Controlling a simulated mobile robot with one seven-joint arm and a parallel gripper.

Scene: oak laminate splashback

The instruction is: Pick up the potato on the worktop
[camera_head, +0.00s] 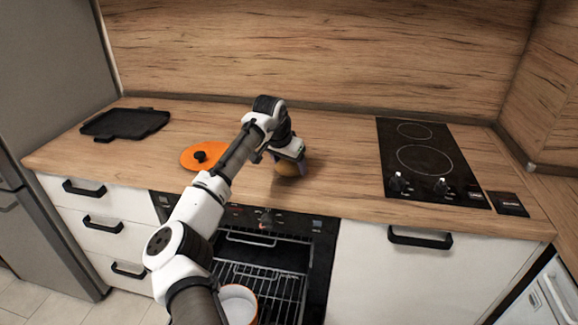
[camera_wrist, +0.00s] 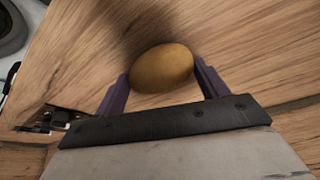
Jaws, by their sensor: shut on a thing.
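The potato (camera_wrist: 162,68) is brown-yellow and oval. In the wrist view it sits between the two purple fingers of my gripper (camera_wrist: 162,80), which are shut on it. In the head view the potato (camera_head: 288,168) shows under my gripper (camera_head: 287,162), over the middle of the wooden worktop (camera_head: 335,165). A dark shadow lies beside it in the wrist view. I cannot tell whether the potato touches the worktop or is slightly above it.
An orange lid (camera_head: 190,164) with a black knob lies left of my gripper. A black tray (camera_head: 125,122) is at the far left, and a black hob (camera_head: 430,160) is at right. Below, the open oven (camera_head: 275,270) holds racks and a white pot (camera_head: 238,303).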

